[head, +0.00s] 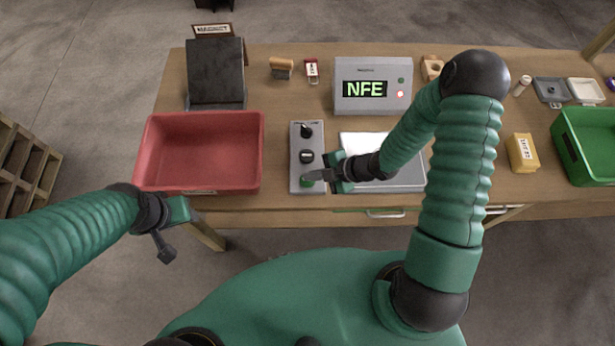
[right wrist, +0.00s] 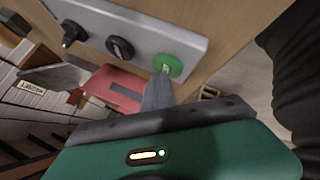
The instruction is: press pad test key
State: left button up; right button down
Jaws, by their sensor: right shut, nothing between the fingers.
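A grey control panel (head: 294,170) stands on the table with two black knobs (head: 307,156) and a round green key (head: 306,183) at its near end. In the right wrist view the green key (right wrist: 172,63) shows a small pale mark. My right gripper (head: 309,176) is shut and empty, its fingertips over the green key. In the right wrist view the fingertips (right wrist: 160,84) overlap the key's lower edge; I cannot tell whether they touch it. My left gripper (head: 164,247) hangs off the table's front at the left; its jaw opening is unclear.
A red tray (head: 200,187) lies left of the panel, and a white-topped plate (head: 410,182) right of it. Behind stands a grey display box reading NFE (head: 387,104) with a lit red lamp. A yellow box (head: 522,152) and green crate (head: 572,160) are at the right.

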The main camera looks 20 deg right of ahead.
jog(key=shift+r+p, duration=0.4)
jog(key=shift+r, duration=0.3)
notch_tip(320, 180, up, 5)
jog(key=p, duration=0.4)
jog(key=shift+r+p, duration=0.1)
jog(key=shift+p, duration=0.2)
